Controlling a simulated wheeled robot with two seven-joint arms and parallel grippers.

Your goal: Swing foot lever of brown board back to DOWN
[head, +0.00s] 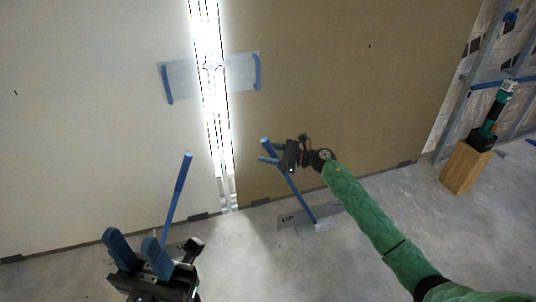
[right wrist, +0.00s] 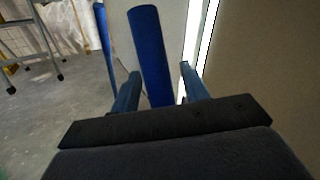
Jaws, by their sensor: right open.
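The brown board (head: 330,90) stands upright on the right of the head view. Its foot lever (head: 293,189) has a blue handle and leans up and to the left from a grey floor plate (head: 325,212) marked "UP" on its left part. My right gripper (head: 271,153) is at the handle's upper end. In the right wrist view the blue handle (right wrist: 150,52) rises between the two open blue fingers (right wrist: 160,88); I cannot tell whether they touch it. My left gripper (head: 136,247) is open and empty, low at the left.
A cream board (head: 90,100) stands left of a bright gap, with another blue-handled lever (head: 178,188) at its foot. A grey plate with blue handles (head: 240,73) spans the gap. A green tool (head: 492,115) stands on a wooden block (head: 465,168) at right. Front floor is clear.

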